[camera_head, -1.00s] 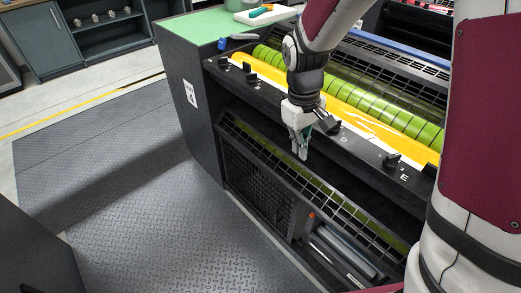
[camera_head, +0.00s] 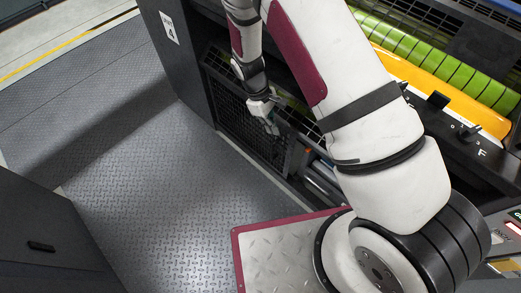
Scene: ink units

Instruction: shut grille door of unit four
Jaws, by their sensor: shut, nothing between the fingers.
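Dark mesh (camera_head: 250,130) shows below the rail, with grey cylinders (camera_head: 322,180) to its right. The yellow and green rollers (camera_head: 470,85) lie above. The tread-plate floor (camera_head: 150,150) in front is clear. Another dark cabinet (camera_head: 45,225) stands at lower left.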

